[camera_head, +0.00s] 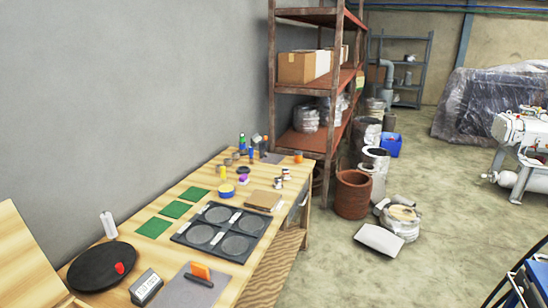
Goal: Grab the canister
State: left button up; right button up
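Neither of my grippers is in view. A wooden workbench (166,252) runs along the wall on the left. A white upright cylinder (108,225) stands near its back edge beside a round black disc (101,266). Several small cans and bottles stand at the bench's far end, among them a blue and green bottle (242,143) and a yellow and blue round container (227,190). I cannot tell which of these is the canister.
A dark tray with round recesses (221,207) and green mats (175,209) lie on the bench. A rusty shelf (304,87) with boxes stands behind it. Buckets, a brown barrel (352,196) and a sack (401,222) stand on the floor. The floor in the right foreground is mostly clear.

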aim_at(299, 154)
jog(key=z, duration=0.3)
jog(key=i+z, duration=0.15)
jog(key=z, duration=0.2)
jog(key=i+l+z, duration=0.1)
jog(key=z, duration=0.2)
jog(key=i, duration=3.35)
jog(key=i+u, duration=0.2)
jog(key=i, duration=0.2)
jog(key=i+l+u, duration=0.2)
jog(key=i, duration=0.2)
jog(key=i+l+u, duration=0.2)
jog(key=i, duration=0.2)
jog(key=u, duration=1.75)
